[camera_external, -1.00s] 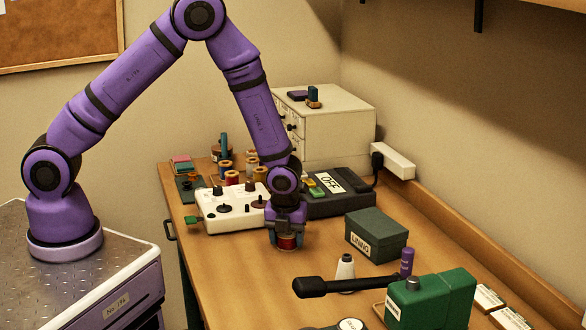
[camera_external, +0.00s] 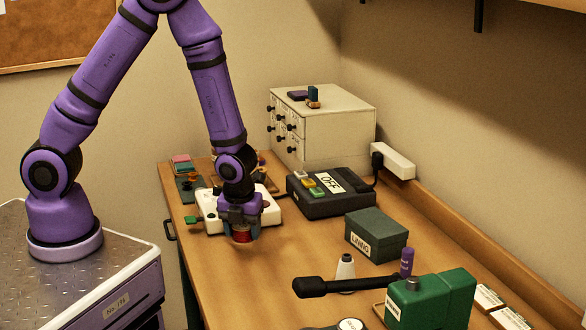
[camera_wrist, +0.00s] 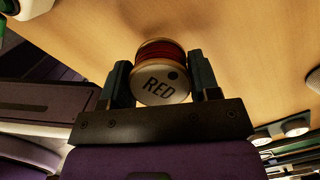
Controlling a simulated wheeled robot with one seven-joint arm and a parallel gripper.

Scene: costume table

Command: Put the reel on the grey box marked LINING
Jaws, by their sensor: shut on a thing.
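The reel (camera_external: 242,235) has red thread, and its end reads RED in the wrist view (camera_wrist: 160,84). My gripper (camera_external: 240,226) is shut on it, with one finger on each side of the reel in the wrist view (camera_wrist: 162,82). The reel hangs in front of the white control box; whether it clears the table is hard to tell. The grey box marked LINING (camera_external: 376,235) stands shut on the table, to the right of my gripper and apart from it. Its lid top looks bare.
A white control box (camera_external: 212,218) is behind my gripper, partly hidden. A black box marked OFF (camera_external: 330,197) stands behind the gap to the grey box. A white cone (camera_external: 345,268), a black-handled lever (camera_external: 315,286) and a green machine (camera_external: 432,302) stand in front. Table between is clear.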

